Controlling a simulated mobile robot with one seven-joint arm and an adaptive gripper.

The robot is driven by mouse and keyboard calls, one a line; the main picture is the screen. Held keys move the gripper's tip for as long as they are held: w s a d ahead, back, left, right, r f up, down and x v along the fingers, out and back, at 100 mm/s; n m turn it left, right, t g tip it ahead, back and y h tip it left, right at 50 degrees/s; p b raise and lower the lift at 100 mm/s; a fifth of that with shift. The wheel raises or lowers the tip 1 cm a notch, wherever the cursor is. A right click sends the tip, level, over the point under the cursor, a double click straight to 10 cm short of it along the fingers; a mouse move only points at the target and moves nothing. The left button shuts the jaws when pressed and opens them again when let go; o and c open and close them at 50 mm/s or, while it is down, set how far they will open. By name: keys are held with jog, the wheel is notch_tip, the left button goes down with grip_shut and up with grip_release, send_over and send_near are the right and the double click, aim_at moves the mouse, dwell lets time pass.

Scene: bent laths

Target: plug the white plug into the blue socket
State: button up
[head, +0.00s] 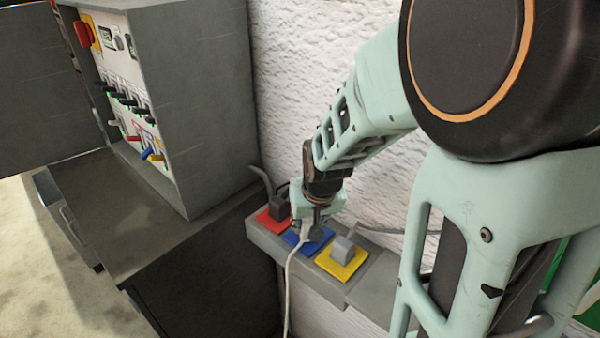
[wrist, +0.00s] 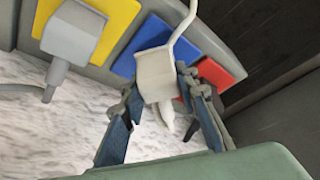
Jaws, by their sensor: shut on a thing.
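The white plug (wrist: 155,72) is between the two fingers of my gripper (wrist: 160,88) in the wrist view, and the fingers are shut on it. The blue socket (wrist: 147,36) is behind the plug there. In the head view my gripper (head: 313,222) is right over the blue socket (head: 293,239) and covers much of it. A white cable (head: 289,275) hangs from the plug down over the front of the ledge. The meeting of plug and socket is hidden, so I cannot tell whether the plug is seated.
A red socket (head: 268,223) with a dark plug (head: 279,208) is on the left. A yellow socket (head: 349,267) with a grey plug (head: 343,248) is on the right. All sit on a grey ledge (head: 265,244) by a rough white wall. A grey cabinet (head: 215,110) stands at left.

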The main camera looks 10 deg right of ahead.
jog(key=shift+w+d, duration=0.2)
jog(key=shift+w, duration=0.1)
jog(key=shift+r, duration=0.1)
jog(key=shift+s+d+r+n+p, duration=0.1)
jog(key=shift+d+r+n+p, duration=0.25)
jog(key=shift+n, duration=0.25)
jog(key=shift+r+n+y, duration=0.6)
jog(key=shift+r+n, duration=0.05)
jog(key=shift+n, duration=0.15)
jog(key=shift+r+n+y+p, duration=0.3)
jog(key=shift+r+n+p, duration=0.3)
jog(key=shift+r+n, duration=0.25)
jog(key=shift+w+a+r+n+g+y, duration=0.2)
jog(key=shift+r+n, duration=0.25)
jog(key=shift+n, duration=0.25)
jog(key=shift+w+a+r+n+g+y, duration=0.2)
jog(key=shift+r+n, duration=0.25)
jog(key=shift+n, duration=0.2)
jog(key=shift+f, duration=0.15)
jog(key=shift+f+b, duration=1.5)
jog(key=shift+f, duration=1.3)
